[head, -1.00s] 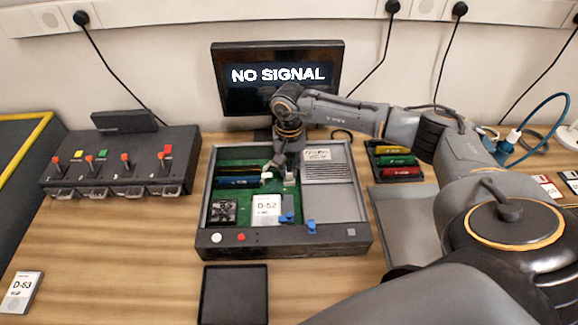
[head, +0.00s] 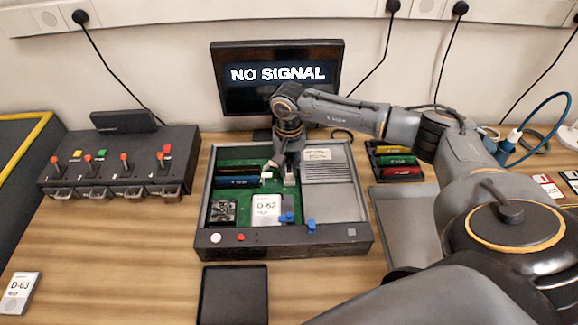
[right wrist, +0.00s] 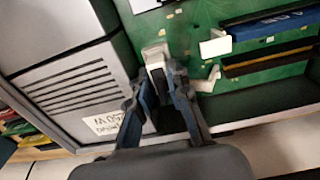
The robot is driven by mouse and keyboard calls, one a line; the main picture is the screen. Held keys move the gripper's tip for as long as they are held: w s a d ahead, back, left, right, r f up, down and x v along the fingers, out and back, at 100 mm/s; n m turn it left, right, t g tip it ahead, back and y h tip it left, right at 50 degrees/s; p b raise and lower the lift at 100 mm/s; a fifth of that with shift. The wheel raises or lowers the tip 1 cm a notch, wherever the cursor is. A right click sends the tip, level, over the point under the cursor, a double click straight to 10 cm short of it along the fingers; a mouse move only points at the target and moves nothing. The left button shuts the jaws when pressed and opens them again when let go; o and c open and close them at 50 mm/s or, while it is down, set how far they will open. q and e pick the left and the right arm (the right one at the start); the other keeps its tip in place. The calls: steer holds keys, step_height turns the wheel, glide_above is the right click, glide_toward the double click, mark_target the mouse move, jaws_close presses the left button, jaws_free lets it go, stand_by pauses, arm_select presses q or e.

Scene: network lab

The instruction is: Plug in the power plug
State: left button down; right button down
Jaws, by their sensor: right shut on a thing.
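My right gripper (head: 290,168) points down into the open computer case (head: 283,241), beside the ribbed grey power unit (head: 331,178). That view also shows the gripper (right wrist: 160,72) from behind. The plug stands over the green board (head: 243,195); its lower end is hidden, so I cannot tell whether it is seated. The monitor (head: 277,77) reads "NO SIGNAL". My left gripper is not in view.
Pale clips (right wrist: 214,45) stand on the board next to the plug. A blue card (head: 238,182) and a white D-52 box (head: 266,208) also sit in the case. A lever panel (head: 118,165) stands left. A black tray (head: 234,295) lies in front.

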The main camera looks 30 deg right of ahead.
steer(key=shift+f+b, duration=0.4)
steer(key=shift+f, duration=0.05)
stand_by(0.3)
steer(key=c, duration=1.4)
jaws_free()
steer(key=shift+o, duration=1.1)
steer(key=shift+w+a, duration=0.1)
steer(key=shift+c, duration=0.5)
steer(key=shift+o, duration=0.7)
steer(key=shift+d, duration=0.2)
